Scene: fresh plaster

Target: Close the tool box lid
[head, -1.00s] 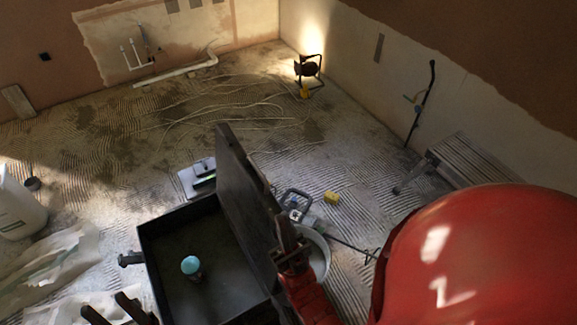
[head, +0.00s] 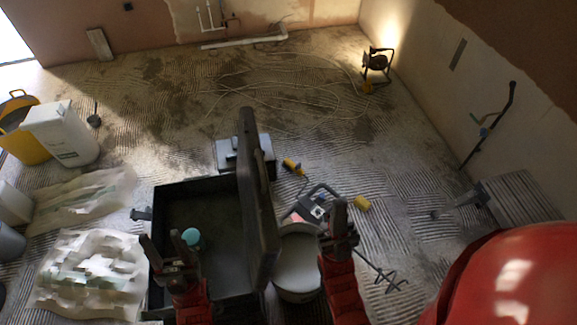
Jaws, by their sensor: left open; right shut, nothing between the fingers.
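The black tool box (head: 163,210) stands open below me in the head view. Its lid (head: 256,195) stands roughly upright along the box's right side. A small item with a light blue top (head: 191,237) is inside on the box floor. My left gripper (head: 160,242) is open over the near left part of the box and hides some of its near side.
A white bucket (head: 296,265) stands right of the lid. Plastic sheeting and bags (head: 88,275) lie left of the box. A step bench (head: 518,200) stands at the right wall.

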